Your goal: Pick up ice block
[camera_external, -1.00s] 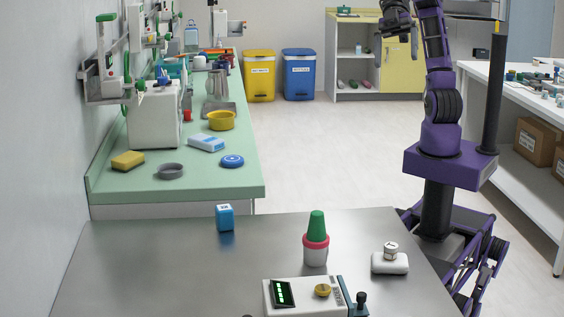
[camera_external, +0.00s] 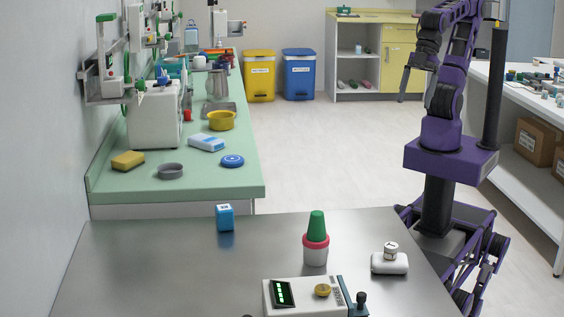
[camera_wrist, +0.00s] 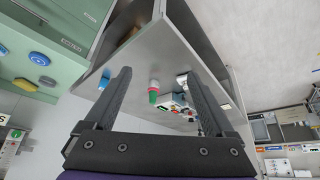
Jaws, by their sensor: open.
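A small blue block with a pale marked top (camera_external: 225,217) stands near the far left edge of the steel table (camera_external: 150,265); I take it for the ice block. In the wrist view the blue block (camera_wrist: 104,78) shows just left of the left finger, small and far off. My gripper (camera_external: 414,95) is raised over the floor beyond the table's far right side, well away from the block, with its fingers pointing down. In the wrist view my gripper (camera_wrist: 161,75) has its fingers wide apart, with nothing held between them.
On the steel table stand a green cone in a red-rimmed cup (camera_external: 316,240), a white device with a screen (camera_external: 302,297) and a white block with a knob (camera_external: 390,262). A green counter (camera_external: 215,180) with several items lies behind at left. Floor between is clear.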

